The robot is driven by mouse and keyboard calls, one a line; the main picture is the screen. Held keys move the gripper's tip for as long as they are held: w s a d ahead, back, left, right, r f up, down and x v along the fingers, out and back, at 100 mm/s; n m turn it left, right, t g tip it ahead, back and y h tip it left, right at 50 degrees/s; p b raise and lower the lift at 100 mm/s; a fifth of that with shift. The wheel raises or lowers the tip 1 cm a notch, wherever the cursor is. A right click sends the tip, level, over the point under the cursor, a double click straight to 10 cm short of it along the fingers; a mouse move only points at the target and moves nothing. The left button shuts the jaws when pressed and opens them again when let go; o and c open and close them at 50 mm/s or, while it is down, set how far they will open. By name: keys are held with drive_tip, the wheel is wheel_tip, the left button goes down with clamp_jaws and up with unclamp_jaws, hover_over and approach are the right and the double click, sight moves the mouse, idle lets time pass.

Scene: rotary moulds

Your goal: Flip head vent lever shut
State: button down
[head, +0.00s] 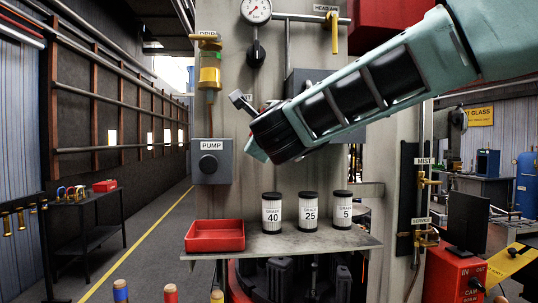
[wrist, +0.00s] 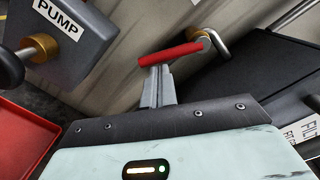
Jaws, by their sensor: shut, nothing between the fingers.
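A red lever handle (wrist: 170,54) shows in the wrist view, beside a bent chrome pipe (wrist: 215,40) on the grey panel. I take it to be the head vent lever, but no label on it is readable. My gripper (wrist: 157,72) is shut and empty, its grey fingers right at the underside of the red handle. I cannot tell whether they touch. In the head view my arm reaches in from the upper right and hides most of this spot. Only a sliver of red (head: 263,108) shows by the wrist.
A PUMP box (head: 211,161) with a black knob is left of my wrist. A yellow HEAD AIR lever (head: 335,33) hangs above my arm. Below, a shelf (head: 262,243) holds a red tray (head: 215,236) and three canisters (head: 308,212). A gauge (head: 257,11) is above.

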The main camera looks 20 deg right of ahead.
drive_tip(key=a+m+b, duration=0.1)
drive_tip(key=m+b, duration=0.2)
drive_tip(key=a+r+m+b, duration=0.1)
drive_tip(key=m+b, duration=0.2)
drive_tip(key=a+r+m+b, duration=0.1)
drive_tip(key=m+b, duration=0.2)
drive_tip(key=shift+w+a+r+m+h, duration=0.25)
drive_tip(key=shift+w+a+m+h, duration=0.1)
drive_tip(key=shift+a+m+h, duration=0.05)
drive_tip(key=shift+s, duration=0.1)
